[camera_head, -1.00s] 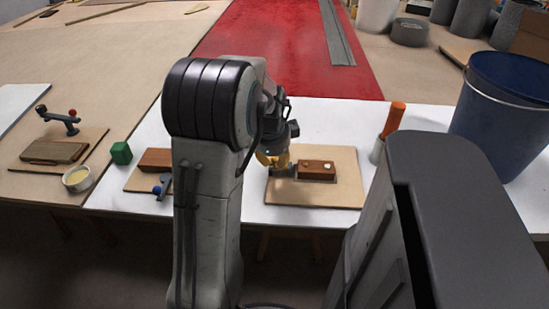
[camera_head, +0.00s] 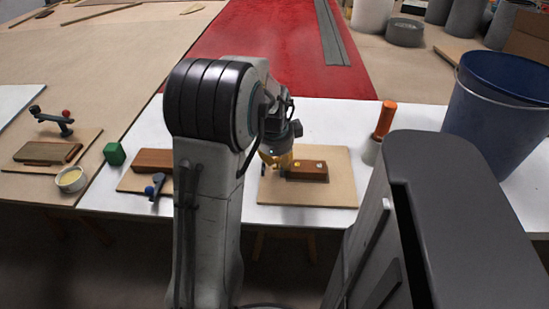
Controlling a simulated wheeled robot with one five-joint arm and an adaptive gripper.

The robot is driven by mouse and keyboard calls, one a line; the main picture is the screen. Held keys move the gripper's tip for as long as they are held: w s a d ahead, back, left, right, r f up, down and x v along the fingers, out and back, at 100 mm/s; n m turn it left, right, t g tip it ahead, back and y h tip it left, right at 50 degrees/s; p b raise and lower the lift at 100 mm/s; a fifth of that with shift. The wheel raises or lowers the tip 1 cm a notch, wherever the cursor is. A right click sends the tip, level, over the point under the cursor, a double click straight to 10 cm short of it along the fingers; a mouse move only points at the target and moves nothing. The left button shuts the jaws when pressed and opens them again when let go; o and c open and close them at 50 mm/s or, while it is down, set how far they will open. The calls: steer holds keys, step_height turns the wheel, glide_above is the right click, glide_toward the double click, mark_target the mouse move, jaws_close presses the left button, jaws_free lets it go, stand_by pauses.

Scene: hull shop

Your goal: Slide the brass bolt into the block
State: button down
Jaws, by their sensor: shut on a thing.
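A brown wooden block (camera_head: 308,170) lies on a light wooden board (camera_head: 320,194) on the white table, right of my arm. Small pale spots show on its top. My gripper (camera_head: 284,165) points down at the block's left end, with yellow parts showing low on it. It is shut on the brass bolt, which is too small and too covered by the gripper to make out clearly. I cannot tell whether the bolt is inside the block.
An orange-handled tool (camera_head: 385,119) and a large blue bucket (camera_head: 500,115) stand to the right. To the left are a green cube (camera_head: 114,153), another brown block (camera_head: 152,161), a blue-knobbed lever (camera_head: 155,186) and a small bowl (camera_head: 71,179). The board's right part is bare.

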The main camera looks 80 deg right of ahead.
steer(key=c, duration=1.1)
jaws_free()
steer(key=shift+s+f, duration=0.1)
steer(key=shift+s, duration=0.15)
steer(key=shift+c, duration=0.2)
steer(key=v, duration=1.2)
